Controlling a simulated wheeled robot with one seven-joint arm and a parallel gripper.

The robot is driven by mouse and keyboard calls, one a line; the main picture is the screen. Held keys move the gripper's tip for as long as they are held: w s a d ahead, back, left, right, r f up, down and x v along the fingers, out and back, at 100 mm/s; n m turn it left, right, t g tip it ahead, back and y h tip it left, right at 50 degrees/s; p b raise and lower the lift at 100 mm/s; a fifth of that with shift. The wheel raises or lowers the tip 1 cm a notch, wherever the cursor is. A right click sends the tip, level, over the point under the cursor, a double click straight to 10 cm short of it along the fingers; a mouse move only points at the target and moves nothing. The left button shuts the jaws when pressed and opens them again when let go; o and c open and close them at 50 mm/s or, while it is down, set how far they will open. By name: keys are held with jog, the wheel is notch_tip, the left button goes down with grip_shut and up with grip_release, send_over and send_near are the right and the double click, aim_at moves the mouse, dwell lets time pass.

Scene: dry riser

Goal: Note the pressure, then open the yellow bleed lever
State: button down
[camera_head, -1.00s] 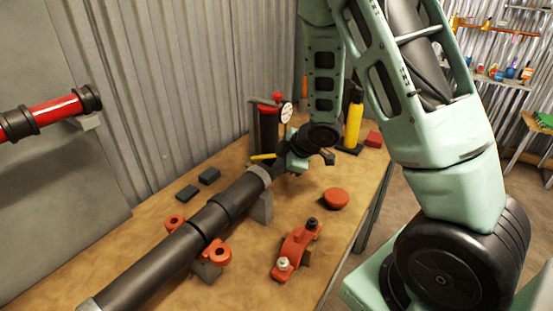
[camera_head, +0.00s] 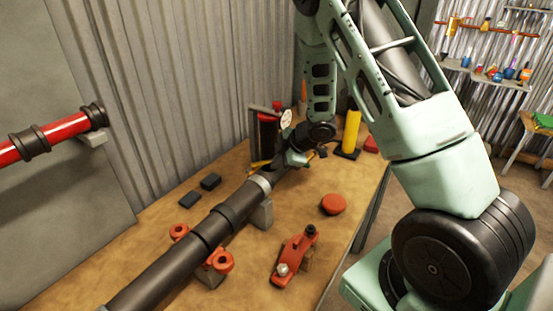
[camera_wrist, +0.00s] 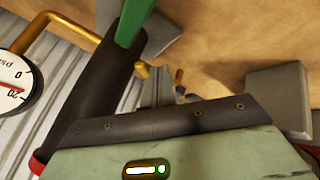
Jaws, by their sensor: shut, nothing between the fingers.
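The yellow bleed lever (camera_head: 258,165) shows as a short yellow bar beside the dark pipe's far end in the head view, partly hidden by my wrist. My gripper (camera_head: 299,158) is just right of it, low over the pipe end; I cannot tell whether they touch. The white pressure gauge (camera_head: 286,119) stands behind my wrist. In the wrist view the gauge (camera_wrist: 16,88) is cut off at the left edge. It is marked psi, and its red needle points between 0 and 20, nearer 20. My gripper is shut and empty; its fingertips are not clear in the wrist view.
The long dark pipe (camera_head: 165,265) lies across the bench (camera_head: 110,260). A red cap (camera_head: 333,204) and a red clamp (camera_head: 294,256) lie to its right. A yellow cylinder (camera_head: 352,130) stands behind my gripper.

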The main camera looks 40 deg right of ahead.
jog(key=n+p, duration=0.1)
jog(key=w+d+n+y+p, duration=0.1)
jog(key=shift+w+r+g+p, duration=0.2)
jog(key=shift+r+g+p, duration=0.05)
jog(key=shift+g+p, duration=0.15)
jog(key=shift+w+d+f, duration=0.15)
jog(key=shift+w+f, duration=0.05)
jog(key=shift+w, duration=0.1)
jog(key=shift+s, duration=0.1)
jog(key=shift+s+a, duration=0.4)
jog(key=shift+a, duration=0.2)
jog(key=shift+s, duration=0.15)
